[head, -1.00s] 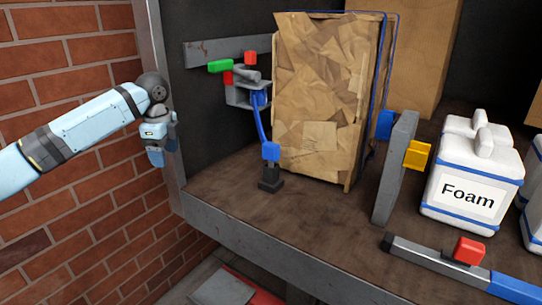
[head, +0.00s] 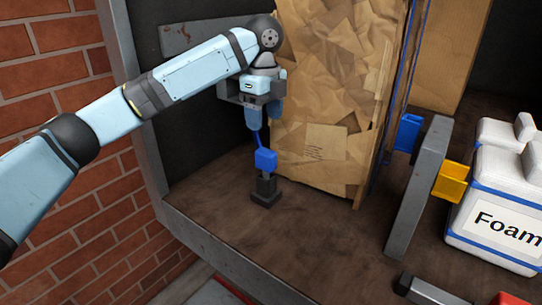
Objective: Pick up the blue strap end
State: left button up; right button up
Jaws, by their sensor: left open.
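The blue strap end (head: 265,160) is a small blue block on top of a dark post (head: 265,188) standing on the brown deck. My arm and gripper hide most of the bracket with the red and green parts. My right gripper is not in view.
A tall brown wrapped carton (head: 325,120) stands close on the right of the gripper. A grey upright plate (head: 418,190) with blue and yellow blocks and a white Foam box (head: 500,215) are further right. The deck in front of the post is clear.

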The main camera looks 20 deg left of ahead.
aim_at(266, 163)
pick_arm(q)
jog(key=f, duration=0.7)
jog(key=shift+s+b, duration=0.35)
jog(key=shift+d+f, duration=0.1)
jog(key=shift+f, duration=0.55)
jog(key=f, duration=0.4)
jog(key=shift+w+f+b, duration=0.3)
jog(key=shift+w+f, duration=0.05)
jog(key=shift+w, duration=0.05)
jog(key=shift+c, duration=0.6)
jog(key=c, duration=1)
jog(key=shift+r, duration=0.1)
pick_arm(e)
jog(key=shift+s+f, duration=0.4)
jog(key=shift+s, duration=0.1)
